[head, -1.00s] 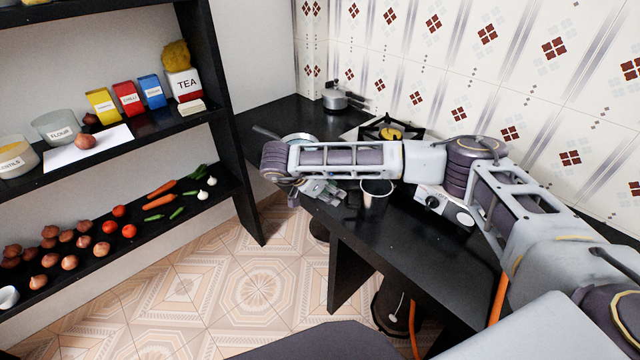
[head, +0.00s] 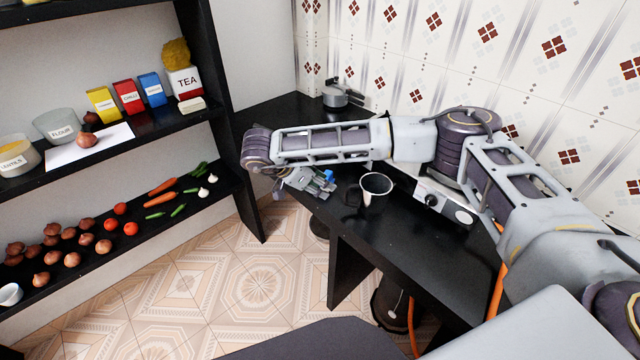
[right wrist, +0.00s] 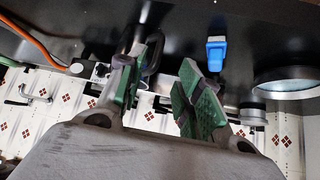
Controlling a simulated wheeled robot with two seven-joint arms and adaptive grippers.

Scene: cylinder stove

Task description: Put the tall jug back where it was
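The tall jug (head: 374,190), a metal vessel with a dark handle on its left, stands on the black counter, seen from above. My right gripper (head: 318,182) is just left of the handle, with a gap between them in the head view. In the right wrist view, the two green-padded fingers of the right gripper (right wrist: 158,88) are spread apart. A dark curved piece, probably the handle, shows beyond them. The jug's body is not clear in that view. My left gripper is not in view.
A blue lighter (head: 329,175) lies by the right gripper and shows in the right wrist view (right wrist: 217,54). A round pan (right wrist: 286,82) is nearby. A pot (head: 335,95) stands in the back corner. My right forearm covers most of the stove. The counter's front right is clear.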

